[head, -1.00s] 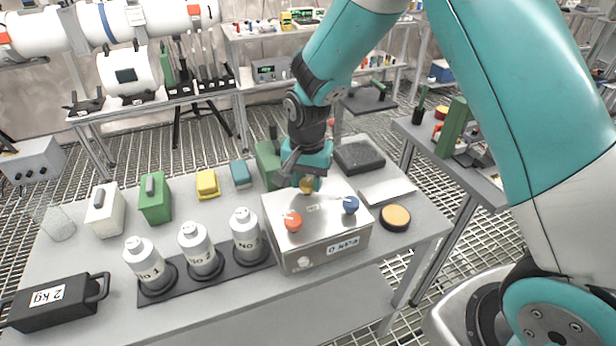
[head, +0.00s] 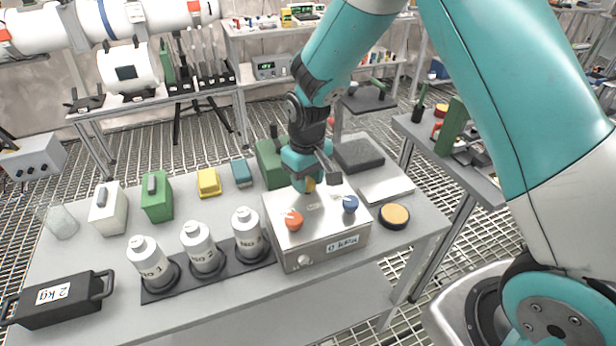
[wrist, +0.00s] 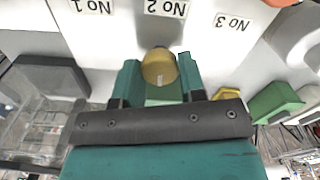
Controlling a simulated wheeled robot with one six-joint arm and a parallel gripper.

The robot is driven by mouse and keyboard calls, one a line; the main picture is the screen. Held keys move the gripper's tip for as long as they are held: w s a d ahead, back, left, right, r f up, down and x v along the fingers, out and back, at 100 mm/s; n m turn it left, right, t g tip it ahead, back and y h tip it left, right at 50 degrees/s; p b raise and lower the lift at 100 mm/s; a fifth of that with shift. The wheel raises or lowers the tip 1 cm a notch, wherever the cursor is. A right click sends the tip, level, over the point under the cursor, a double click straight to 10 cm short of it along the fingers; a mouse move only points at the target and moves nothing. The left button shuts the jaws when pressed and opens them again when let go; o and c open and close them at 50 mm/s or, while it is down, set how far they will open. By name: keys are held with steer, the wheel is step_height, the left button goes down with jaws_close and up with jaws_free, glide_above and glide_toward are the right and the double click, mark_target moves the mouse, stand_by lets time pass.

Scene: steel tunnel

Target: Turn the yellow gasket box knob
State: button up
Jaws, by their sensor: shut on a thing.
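The gasket box (head: 322,245) is a silver metal box on the table, with an orange knob (head: 293,221) at front left and a blue knob (head: 350,204) at right. The yellow knob (head: 309,185) is at the back of its top, mostly hidden by my gripper in the head view. In the wrist view the yellow knob (wrist: 158,68) sits between the two teal fingers, by the label "No 2". My gripper (wrist: 160,82) is shut on the yellow knob from above.
Several white bottles (head: 200,247) stand in a dark rack left of the box. A black 2 kg weight (head: 55,298) lies at front left. A yellow-topped round disc (head: 394,215) and dark block (head: 358,154) lie to the right. Green box (head: 268,163) stands close behind.

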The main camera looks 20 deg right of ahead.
steer(key=n, duration=0.4)
steer(key=shift+w+r+n, duration=0.1)
steer(key=shift+n, duration=0.2)
steer(key=n, duration=0.4)
steer(key=shift+p, duration=0.3)
steer(key=shift+n, duration=0.3)
steer(key=o, duration=0.9)
step_height(320, 180, up, 17)
steer(key=shift+r+b, duration=0.15)
steer(key=shift+b, duration=0.55)
